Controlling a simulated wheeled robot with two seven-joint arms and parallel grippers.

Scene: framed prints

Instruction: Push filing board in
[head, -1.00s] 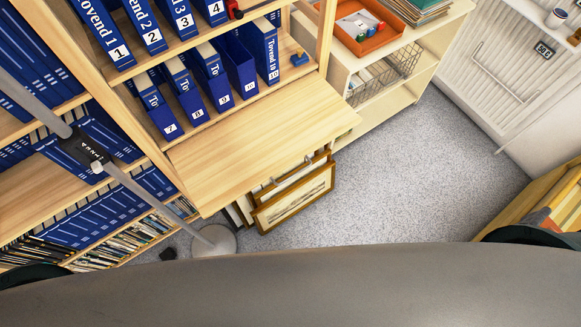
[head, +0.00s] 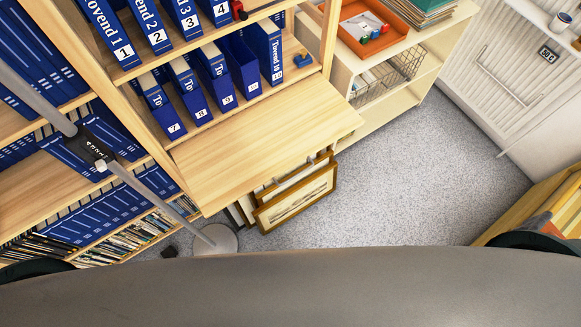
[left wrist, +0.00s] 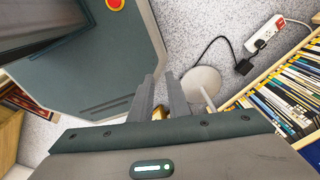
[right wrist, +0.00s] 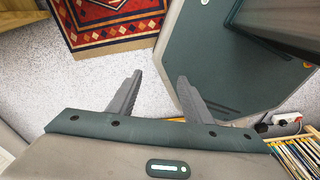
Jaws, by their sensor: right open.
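The filing board (head: 255,145) is a pale wooden panel in the head view. It juts out from the wooden shelf unit, below the lower row of blue binders (head: 215,80). Its top is bare. Neither gripper shows in the head view. My left gripper (left wrist: 160,75) shows in the left wrist view, over the floor beside my base; its fingers are close together with a narrow gap and nothing visible between them. My right gripper (right wrist: 160,76) is open and empty over the grey carpet in the right wrist view. Neither wrist view shows the board.
Framed prints (head: 297,197) lean below the board's front edge. A grey pole on a round base (head: 214,240) stands at its left. A cream shelf with an orange tray (head: 367,35) is at right. Open carpet (head: 420,180) lies right of the prints.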

